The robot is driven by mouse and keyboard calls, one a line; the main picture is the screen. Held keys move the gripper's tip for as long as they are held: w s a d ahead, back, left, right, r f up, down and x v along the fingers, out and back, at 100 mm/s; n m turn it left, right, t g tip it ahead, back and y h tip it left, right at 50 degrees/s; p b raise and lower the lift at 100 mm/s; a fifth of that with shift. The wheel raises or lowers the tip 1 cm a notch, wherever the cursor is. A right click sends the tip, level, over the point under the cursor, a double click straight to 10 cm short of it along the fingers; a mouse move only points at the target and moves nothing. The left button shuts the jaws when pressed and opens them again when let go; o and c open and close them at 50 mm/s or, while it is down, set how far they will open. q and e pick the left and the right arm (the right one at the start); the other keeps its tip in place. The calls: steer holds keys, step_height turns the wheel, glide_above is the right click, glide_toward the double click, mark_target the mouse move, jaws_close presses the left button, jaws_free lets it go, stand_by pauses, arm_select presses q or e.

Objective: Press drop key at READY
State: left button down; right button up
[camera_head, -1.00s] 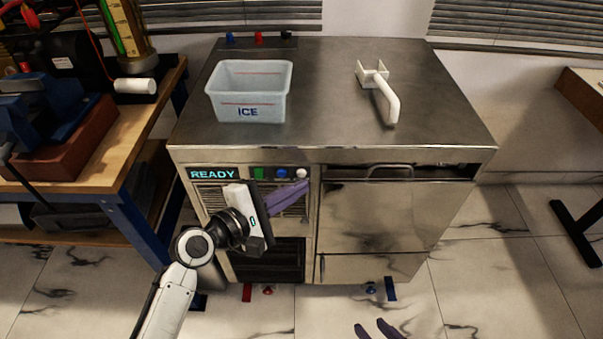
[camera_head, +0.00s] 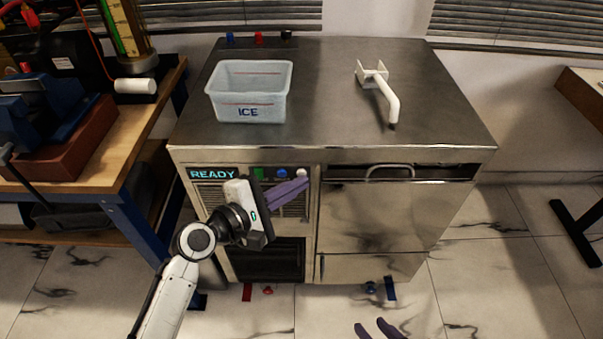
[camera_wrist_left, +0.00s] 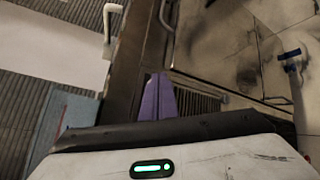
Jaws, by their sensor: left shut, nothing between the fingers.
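The READY display (camera_head: 212,173) glows cyan at the left of the ice machine's front panel. To its right sit a green key (camera_head: 258,173), a blue key (camera_head: 282,173) and a white key (camera_head: 302,174). No label is readable to tell which is the drop key. My left gripper (camera_head: 307,182) is shut and empty, its purple fingertips just below the white key in the picture. Contact cannot be told. In the left wrist view its fingers (camera_wrist_left: 159,97) point at the machine's front. My right gripper (camera_head: 375,328) shows only two spread fingertips at the bottom edge.
The ICE bin (camera_head: 248,92) and a white scoop-like piece (camera_head: 386,98) rest on the steel machine top (camera_head: 330,125). A workbench (camera_head: 135,125) with a blue vise stands at left. A closed door (camera_head: 385,215) fills the machine's right front.

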arm_select(q)
steer(key=shift+w, duration=0.25)
steer(key=shift+s, duration=0.15)
stand_by(0.4)
steer(key=shift+s+p, duration=0.45)
steer(key=shift+s, duration=0.2)
steer(key=s+p, duration=0.2)
steer(key=s, duration=0.3)
stand_by(0.9)
